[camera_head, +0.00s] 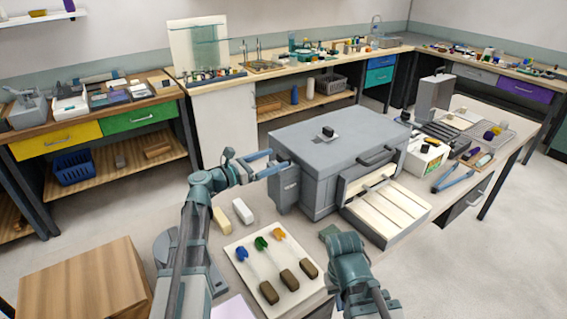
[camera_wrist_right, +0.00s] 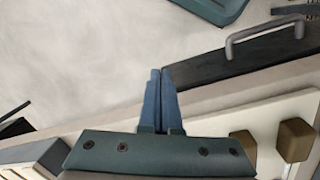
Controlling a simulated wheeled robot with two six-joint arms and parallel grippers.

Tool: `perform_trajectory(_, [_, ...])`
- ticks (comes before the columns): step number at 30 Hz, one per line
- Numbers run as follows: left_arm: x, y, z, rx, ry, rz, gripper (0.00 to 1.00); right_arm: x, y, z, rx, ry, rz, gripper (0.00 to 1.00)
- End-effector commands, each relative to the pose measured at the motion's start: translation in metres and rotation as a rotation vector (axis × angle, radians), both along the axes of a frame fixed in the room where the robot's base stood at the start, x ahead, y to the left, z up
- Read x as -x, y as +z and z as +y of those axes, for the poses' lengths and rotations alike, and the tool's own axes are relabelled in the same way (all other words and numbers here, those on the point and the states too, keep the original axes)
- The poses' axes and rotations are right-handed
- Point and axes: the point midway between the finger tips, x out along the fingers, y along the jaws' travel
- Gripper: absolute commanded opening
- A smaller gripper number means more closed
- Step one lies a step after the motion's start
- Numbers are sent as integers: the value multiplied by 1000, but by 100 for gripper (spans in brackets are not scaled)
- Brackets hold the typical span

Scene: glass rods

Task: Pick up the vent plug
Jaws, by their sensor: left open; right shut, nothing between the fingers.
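A small dark plug with a light base, which looks like the vent plug (camera_head: 327,132), stands on top of the large grey box (camera_head: 310,145) in the head view. My left gripper (camera_head: 272,162) is open beside the box's left side, lower than the plug and apart from it. Nothing shows between its fingers. My right gripper (camera_wrist_right: 160,75) is shut and empty in the right wrist view, over the table's edge. In the head view its arm is at the front, and its fingertips are hidden.
A tray (camera_head: 245,262) with several colour-tipped rods with brown blocks lies in front of the box. An open drawer-like tray (camera_head: 388,208) juts from the box's front. A cream block (camera_head: 222,220) and a white block (camera_head: 242,211) lie left. Blue-handled tongs (camera_head: 452,182) lie right.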

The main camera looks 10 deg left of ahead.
Motion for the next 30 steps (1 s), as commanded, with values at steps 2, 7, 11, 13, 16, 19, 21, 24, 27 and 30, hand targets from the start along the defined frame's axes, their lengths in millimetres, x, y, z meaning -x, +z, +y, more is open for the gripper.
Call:
perform_trajectory(2, [-6,-2,-11,0,-3,0,95,0,-2,0,0,0,0,0])
perform_trajectory(7, [-23,-2,-29,0,-2,0,95,0,-2,0,0,0,0,0])
perform_trajectory(11, [-27,-2,-33,0,-1,0,95,0,-2,0,0,0,0,0])
perform_trajectory(13, [-26,-2,-33,0,0,0,95,0,-2,0,0,0,0,0])
perform_trajectory(16, [-26,-2,-33,0,0,0,91,0,-2,0,0,0,0,0])
perform_trajectory(19, [-26,-2,-33,0,0,0,73,0,-2,0,0,0,0,0])
perform_trajectory(21, [-26,-2,-33,0,0,0,61,0,-2,0,0,0,0,0])
perform_trajectory(24, [-26,-2,-33,0,0,0,43,0,-2,0,0,0,0,0])
perform_trajectory(27, [-26,-2,-33,0,0,0,25,0,-2,0,0,0,0,0])
perform_trajectory(30, [-26,-2,-33,0,0,0,7,0,-2,0,0,0,0,0])
